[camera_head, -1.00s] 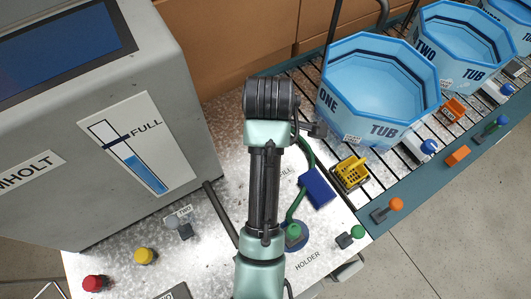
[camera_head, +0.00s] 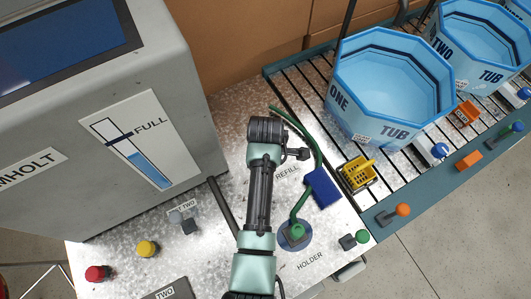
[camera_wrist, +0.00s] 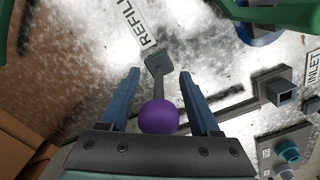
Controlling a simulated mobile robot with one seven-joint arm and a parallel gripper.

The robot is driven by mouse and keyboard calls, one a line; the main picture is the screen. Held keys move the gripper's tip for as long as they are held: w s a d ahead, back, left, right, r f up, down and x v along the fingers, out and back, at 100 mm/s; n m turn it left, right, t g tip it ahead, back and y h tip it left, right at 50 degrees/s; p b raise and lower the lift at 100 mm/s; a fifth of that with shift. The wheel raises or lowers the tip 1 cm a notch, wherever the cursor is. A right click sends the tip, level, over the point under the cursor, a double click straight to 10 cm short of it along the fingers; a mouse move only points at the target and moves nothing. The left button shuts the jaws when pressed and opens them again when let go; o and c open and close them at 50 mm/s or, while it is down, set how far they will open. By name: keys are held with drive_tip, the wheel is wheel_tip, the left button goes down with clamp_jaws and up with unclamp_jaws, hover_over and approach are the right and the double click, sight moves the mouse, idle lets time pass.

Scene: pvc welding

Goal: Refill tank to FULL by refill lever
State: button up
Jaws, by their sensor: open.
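The refill lever's purple ball knob (camera_wrist: 158,117) shows in the wrist view, on a thin stem with a grey square base beside a REFILL label (camera_wrist: 137,22). My gripper (camera_wrist: 160,74) is open, one blue finger on each side of the lever, with gaps visible. The knob lies between the fingers, near the palm.
A green hose (camera_head: 318,150) and blue block (camera_head: 322,188) lie right of my arm. A dark bar (camera_wrist: 235,112) with a square end stands right of the lever near the INLET label (camera_wrist: 313,68). Red (camera_head: 97,273) and yellow (camera_head: 147,249) buttons sit at the front left.

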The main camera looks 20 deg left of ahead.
drive_tip(key=shift+f, duration=0.35)
clamp_jaws()
idle(1.2)
